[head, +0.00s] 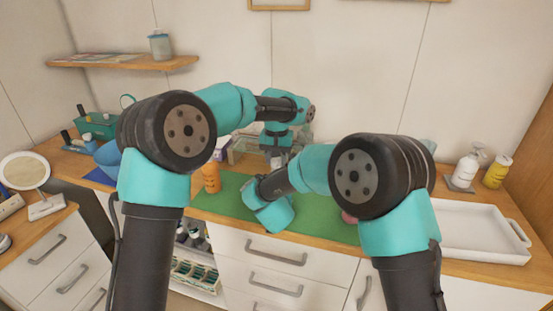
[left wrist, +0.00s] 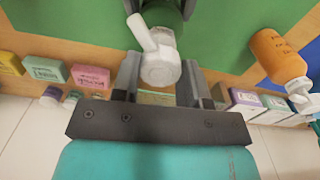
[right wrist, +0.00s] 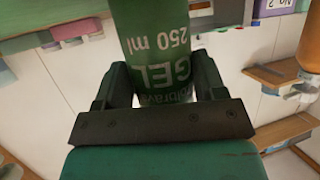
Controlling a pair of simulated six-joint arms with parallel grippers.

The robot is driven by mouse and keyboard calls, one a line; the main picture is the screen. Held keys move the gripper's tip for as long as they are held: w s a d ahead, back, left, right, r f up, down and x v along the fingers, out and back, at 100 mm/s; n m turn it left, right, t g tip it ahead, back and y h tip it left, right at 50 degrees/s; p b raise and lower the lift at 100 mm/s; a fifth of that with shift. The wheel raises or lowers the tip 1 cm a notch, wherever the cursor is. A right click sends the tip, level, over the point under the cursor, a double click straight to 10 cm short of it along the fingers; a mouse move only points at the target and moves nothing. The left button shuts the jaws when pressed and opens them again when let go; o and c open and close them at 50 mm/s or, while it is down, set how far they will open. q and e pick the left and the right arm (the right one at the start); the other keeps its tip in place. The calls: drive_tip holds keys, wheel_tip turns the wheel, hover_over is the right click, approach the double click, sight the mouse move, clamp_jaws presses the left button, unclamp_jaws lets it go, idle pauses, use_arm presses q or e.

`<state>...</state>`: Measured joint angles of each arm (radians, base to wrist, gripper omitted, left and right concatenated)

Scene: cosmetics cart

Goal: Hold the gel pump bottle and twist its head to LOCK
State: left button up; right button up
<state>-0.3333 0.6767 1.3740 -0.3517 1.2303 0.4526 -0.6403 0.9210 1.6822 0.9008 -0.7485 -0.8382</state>
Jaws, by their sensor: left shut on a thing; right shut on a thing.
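The gel pump bottle (right wrist: 165,50) is green with white "GEL" and "250 ml" lettering. My right gripper (right wrist: 165,85) is shut on its body in the right wrist view. The bottle's white pump head (left wrist: 160,58) shows from above in the left wrist view, its nozzle pointing to the upper left. My left gripper (left wrist: 160,75) is shut on the head, one finger on each side. In the head view the left gripper (head: 277,158) is above the green mat (head: 325,215), while my arms hide the bottle and the right gripper. No lock mark is readable.
An orange bottle (head: 211,178) stands close left of the grippers; it also shows in the left wrist view (left wrist: 278,55). Small boxes (left wrist: 45,69) line the back. A white tray (head: 478,240), white pump bottle (head: 466,170) and yellow bottle (head: 497,172) are at the right.

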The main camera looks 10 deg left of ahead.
sight(276, 160)
use_arm(q)
drive_tip(key=n, duration=1.1)
idle(0.4)
drive_tip(key=o, duration=0.9)
drive_tip(key=shift+o, duration=0.2)
wheel_tip(276, 160, up, 12)
idle(0.5)
